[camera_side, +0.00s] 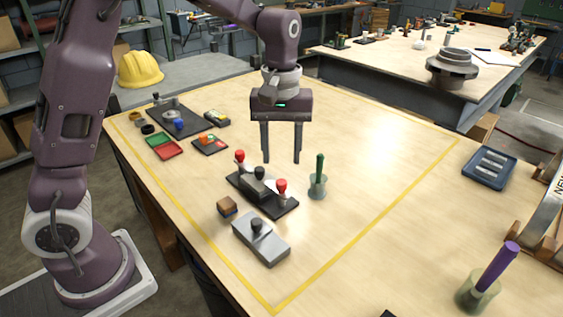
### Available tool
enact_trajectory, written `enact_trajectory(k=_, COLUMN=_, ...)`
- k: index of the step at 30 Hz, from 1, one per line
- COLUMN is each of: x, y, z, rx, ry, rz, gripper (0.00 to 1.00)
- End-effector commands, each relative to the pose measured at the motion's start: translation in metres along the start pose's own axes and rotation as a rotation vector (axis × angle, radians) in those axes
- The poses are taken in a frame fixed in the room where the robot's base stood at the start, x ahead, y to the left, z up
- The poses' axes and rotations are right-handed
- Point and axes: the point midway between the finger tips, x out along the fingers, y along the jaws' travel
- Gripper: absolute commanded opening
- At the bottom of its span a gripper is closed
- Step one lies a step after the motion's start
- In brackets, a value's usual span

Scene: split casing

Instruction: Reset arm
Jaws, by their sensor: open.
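My gripper (281,160) hangs with its fingers pointing down over the middle of the wooden table, apart and empty. In the picture, its fingertips are just above and behind a black fixture (287,208) with two red-knobbed clamps. A dark casing piece (252,185) with a black knob sits on the fixture between the clamps. A grey casing half (262,243) with a black knob lies on the table in front of the fixture. Whether the casing is joined inside the fixture cannot be told.
A small brown block (227,206) lies left of the grey casing half. A cup with a green-handled tool (318,180) stands right of the fixture. Red and green trays (168,150) and a dark mat with parts lie at back left. The table's right half inside the yellow line is clear.

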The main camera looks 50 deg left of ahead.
Motion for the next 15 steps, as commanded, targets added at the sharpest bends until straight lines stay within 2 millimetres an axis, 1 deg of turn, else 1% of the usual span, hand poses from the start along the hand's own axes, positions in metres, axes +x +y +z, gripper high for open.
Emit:
enact_trajectory(k=6, x=-0.001, y=-0.001, z=0.001, rx=0.002, ry=0.001, rz=0.002, gripper=0.45)
enact_trajectory(k=8, x=-0.009, y=-0.005, z=0.005, rx=0.021, ry=0.005, rz=0.019, gripper=0.45)
enact_trajectory(k=11, x=-0.045, y=-0.026, z=0.028, rx=0.121, ry=0.035, rz=0.094, gripper=0.45)
enact_trajectory(k=12, x=-0.062, y=-0.04, z=0.044, rx=0.189, ry=0.059, rz=0.131, gripper=0.45)
enact_trajectory(k=14, x=-0.083, y=-0.065, z=0.071, rx=0.302, ry=0.112, rz=0.18, gripper=0.45)
enact_trajectory(k=15, x=-0.093, y=-0.081, z=0.088, rx=0.378, ry=0.156, rz=0.204, gripper=0.45)
